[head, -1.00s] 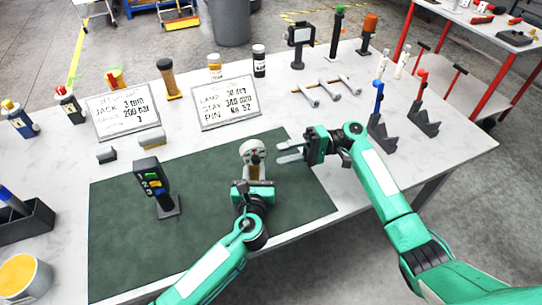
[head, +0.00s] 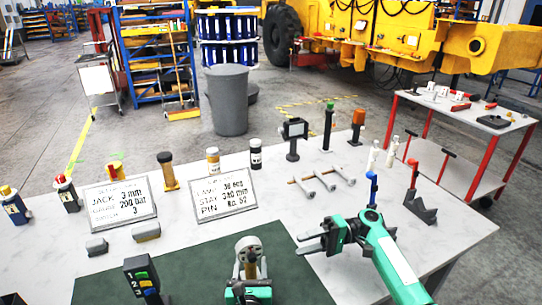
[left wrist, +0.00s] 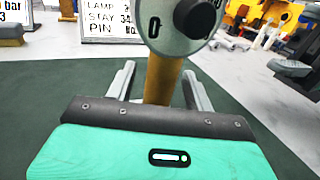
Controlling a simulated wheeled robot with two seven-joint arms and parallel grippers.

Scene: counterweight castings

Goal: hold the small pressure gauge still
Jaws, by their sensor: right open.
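The small pressure gauge (head: 248,244) has a round pale body on a brass stem and stands upright at the green mat (head: 200,265). In the left wrist view, the gauge's brass stem (left wrist: 162,78) rises between my left fingers, and its head is cut off by the top edge. My left gripper (head: 250,270) is open around the stem; a gap shows on the left of the stem, and contact on the right is unclear. My right gripper (head: 300,244) is open and empty, to the right of the gauge, its fingers pointing toward it.
Behind stand two printed cards (head: 122,203) (head: 223,200), bottles and several tools on the white table (head: 200,240). A dark block with buttons (head: 142,278) is left of the gauge. A blue-topped lever (head: 372,188) stands near my right arm.

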